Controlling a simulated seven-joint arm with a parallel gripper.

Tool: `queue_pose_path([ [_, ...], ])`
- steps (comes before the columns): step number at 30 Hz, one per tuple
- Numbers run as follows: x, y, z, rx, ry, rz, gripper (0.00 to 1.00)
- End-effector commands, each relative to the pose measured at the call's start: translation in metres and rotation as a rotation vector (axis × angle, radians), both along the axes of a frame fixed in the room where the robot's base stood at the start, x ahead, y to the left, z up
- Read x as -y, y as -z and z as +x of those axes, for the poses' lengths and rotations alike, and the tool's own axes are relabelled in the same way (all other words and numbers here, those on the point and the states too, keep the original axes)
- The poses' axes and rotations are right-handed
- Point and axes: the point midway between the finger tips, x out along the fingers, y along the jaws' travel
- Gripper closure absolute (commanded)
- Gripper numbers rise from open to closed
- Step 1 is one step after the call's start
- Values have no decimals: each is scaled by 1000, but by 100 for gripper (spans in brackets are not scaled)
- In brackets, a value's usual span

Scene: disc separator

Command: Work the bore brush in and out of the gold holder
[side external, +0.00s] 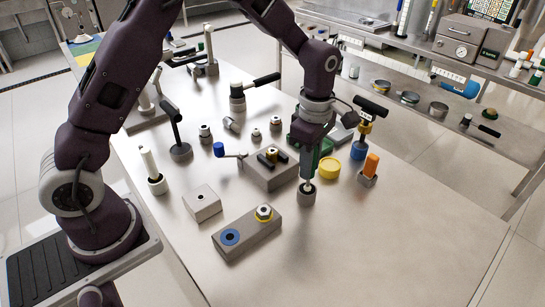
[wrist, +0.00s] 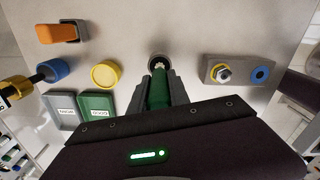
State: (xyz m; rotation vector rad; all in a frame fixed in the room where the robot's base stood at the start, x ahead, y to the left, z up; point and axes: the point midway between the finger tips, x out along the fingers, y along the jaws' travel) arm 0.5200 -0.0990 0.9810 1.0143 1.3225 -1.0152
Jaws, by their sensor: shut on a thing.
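My gripper (side external: 309,160) is shut on a green handle, which shows between the dark fingers in the wrist view (wrist: 158,90). The handle points down, and its pale lower end meets a small dark grey round holder (side external: 306,196); how deep it sits is hidden. I cannot see bristles. The holder also shows in the wrist view (wrist: 159,61), just ahead of the fingertips. A grey block (side external: 240,237) nearby carries a hex fitting with a gold ring (side external: 264,214) and a blue ring (side external: 230,237). A gold collar (side external: 366,127) sits above a blue base farther right.
A yellow disc (side external: 330,169) and an orange piece in a grey base (side external: 369,171) stand to the right of my gripper. A grey block with black parts (side external: 270,176) is close on its left. The table's near right is clear.

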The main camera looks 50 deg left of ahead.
Motion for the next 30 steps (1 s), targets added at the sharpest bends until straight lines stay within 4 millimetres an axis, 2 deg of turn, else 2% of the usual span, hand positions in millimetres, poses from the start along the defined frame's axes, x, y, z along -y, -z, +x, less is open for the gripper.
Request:
queue_pose_path([
  [21,0,-66,1,4,0,0,100],
  [30,0,-79,0,1,0,0,100],
])
